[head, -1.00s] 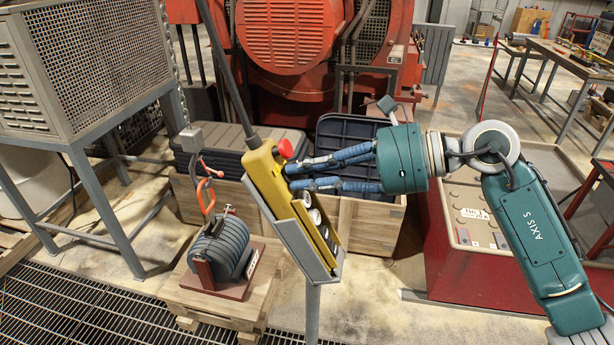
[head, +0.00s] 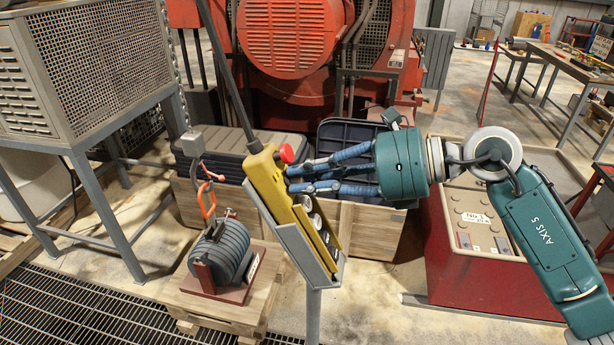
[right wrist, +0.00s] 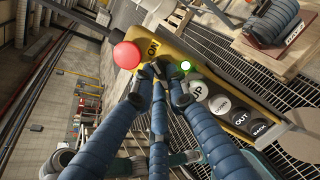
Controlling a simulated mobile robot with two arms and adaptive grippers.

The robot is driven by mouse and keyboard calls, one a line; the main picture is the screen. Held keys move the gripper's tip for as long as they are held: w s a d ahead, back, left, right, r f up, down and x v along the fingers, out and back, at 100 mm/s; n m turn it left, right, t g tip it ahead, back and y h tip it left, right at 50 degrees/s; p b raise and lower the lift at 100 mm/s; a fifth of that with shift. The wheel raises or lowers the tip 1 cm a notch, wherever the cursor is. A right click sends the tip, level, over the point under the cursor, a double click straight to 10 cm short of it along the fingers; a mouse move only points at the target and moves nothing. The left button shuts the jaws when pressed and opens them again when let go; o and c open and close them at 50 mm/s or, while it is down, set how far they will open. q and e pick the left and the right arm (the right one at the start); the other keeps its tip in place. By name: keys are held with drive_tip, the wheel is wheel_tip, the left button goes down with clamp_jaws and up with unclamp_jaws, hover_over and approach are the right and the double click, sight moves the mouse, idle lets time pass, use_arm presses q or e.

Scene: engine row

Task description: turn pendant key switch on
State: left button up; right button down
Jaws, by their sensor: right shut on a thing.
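The yellow pendant (head: 262,170) hangs tilted on a dark cable and rests in a grey holder on a post. A red mushroom button (head: 287,153) sticks out near its top. My right gripper (head: 291,178) reaches in from the right to the pendant's upper face, just below that button. In the right wrist view the fingertips (right wrist: 158,72) meet on a small part, between the red button (right wrist: 127,55) and a lit green lamp (right wrist: 186,66). The fingers hide the key switch. An "ON" label (right wrist: 152,47) shows beside the fingertips. My left gripper is not in view.
Round buttons (right wrist: 220,103), marked UP and OUT among others, run down the pendant. A coiled weight (head: 222,253) on a wooden pallet stands left of the post. A wooden crate (head: 365,230) and a red cabinet (head: 485,285) stand behind and right.

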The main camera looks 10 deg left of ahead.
drive_tip(key=c, duration=2)
unclamp_jaws()
drive_tip(key=shift+d, duration=0.15)
drive_tip(key=v, duration=1.1)
drive_tip(key=shift+d+r, duration=0.25)
drive_tip(key=shift+d, duration=0.1)
